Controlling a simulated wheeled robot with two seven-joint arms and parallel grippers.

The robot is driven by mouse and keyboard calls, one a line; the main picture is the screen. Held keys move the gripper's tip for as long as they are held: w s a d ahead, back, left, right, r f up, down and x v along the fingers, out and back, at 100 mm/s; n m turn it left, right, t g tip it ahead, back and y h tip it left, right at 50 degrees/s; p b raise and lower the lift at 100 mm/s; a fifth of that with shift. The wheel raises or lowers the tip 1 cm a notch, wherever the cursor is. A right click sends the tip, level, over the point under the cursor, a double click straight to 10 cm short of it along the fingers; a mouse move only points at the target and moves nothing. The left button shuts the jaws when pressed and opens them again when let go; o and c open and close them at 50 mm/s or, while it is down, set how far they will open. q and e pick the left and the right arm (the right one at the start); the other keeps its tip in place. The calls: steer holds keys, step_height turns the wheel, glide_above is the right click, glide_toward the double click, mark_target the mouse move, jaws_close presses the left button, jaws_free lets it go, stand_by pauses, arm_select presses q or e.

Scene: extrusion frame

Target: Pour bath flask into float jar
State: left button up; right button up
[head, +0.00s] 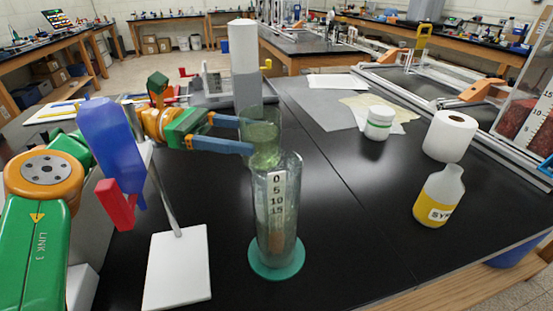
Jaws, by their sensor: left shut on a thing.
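My left gripper (246,134) comes in from the left with blue fingers shut on the bath flask (263,132), a clear greenish glass vessel. The flask is held close behind and above the mouth of the float jar. It looks nearly upright, and its lower end is partly hidden by or overlaps the jar's rim; I cannot tell if they touch. The float jar (278,205) is a tall clear cylinder standing upright on a round green base. A white scale strip marked 0, 5, 10, 15 shows in it, with something orange-brown lower down. My right gripper is not in view.
A stand with a white base plate (178,268) and a rod is left of the jar. A white-lidded tub (379,123), a paper roll (450,136) and a yellow-labelled bottle (438,197) stand to the right. A tall white cylinder (244,60) stands behind.

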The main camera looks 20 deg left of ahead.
arm_select(q)
steer(key=shift+s+d+r+m+y+p, duration=0.2)
steer(key=shift+s+r+m+y+p, duration=0.15)
steer(key=shift+r+m+p, duration=0.25)
steer(key=shift+m+y, duration=0.55)
steer(key=shift+m, duration=0.35)
steer(key=r+p, duration=0.1)
steer(key=p, duration=0.1)
steer(key=s+r+p, duration=0.1)
steer(key=r, duration=0.1)
steer(key=d+r+p, duration=0.1)
steer(key=p, duration=0.1)
steer(key=shift+s+r+p, duration=0.15)
steer(key=shift+r+p, duration=0.15)
steer(key=shift+r, duration=0.1)
steer(key=r+m+p, duration=0.1)
steer(key=s+d+r+m+t+y+p, duration=0.1)
steer(key=p, duration=0.1)
steer(key=s+r+y+p, duration=0.1)
steer(key=shift+d+r+m+t+p, duration=0.2)
steer(key=shift+m+t+p, duration=0.1)
steer(key=shift+m+p, duration=0.1)
steer(key=shift+s+f+m+y+p, duration=0.1)
steer(key=shift+s+m+y+p, duration=0.1)
steer(key=shift+m+y+p, duration=0.1)
steer(key=shift+d+r+m+t+y+p, duration=0.1)
steer(key=shift+r+m+t+y+p, duration=0.4)
steer(key=shift+p, duration=0.6)
